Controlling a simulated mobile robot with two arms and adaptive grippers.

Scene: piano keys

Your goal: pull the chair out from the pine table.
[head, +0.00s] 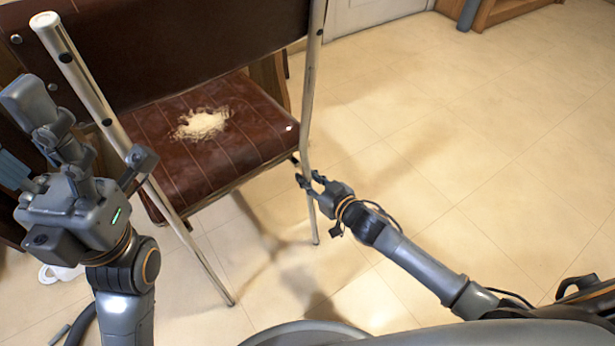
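The chair (245,135) has a dark red-brown padded seat with a pale worn patch, a matching backrest and thin metal legs. It stands on the floor with its back towards me. My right gripper (308,180) is at the chair's right metal leg, its fingers apart and the leg seen between or just behind them; contact is unclear. My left gripper (90,125) is large in front of the chair's left metal post, with its fingers spread wide; I cannot tell if it touches the post. The pine table is mostly hidden; brown wood shows behind the chair.
The tiled floor (460,150) is clear and wide to the right of the chair. A wooden piece of furniture (500,12) and a white door (370,12) are at the back. A small white object (60,273) lies on the floor at lower left.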

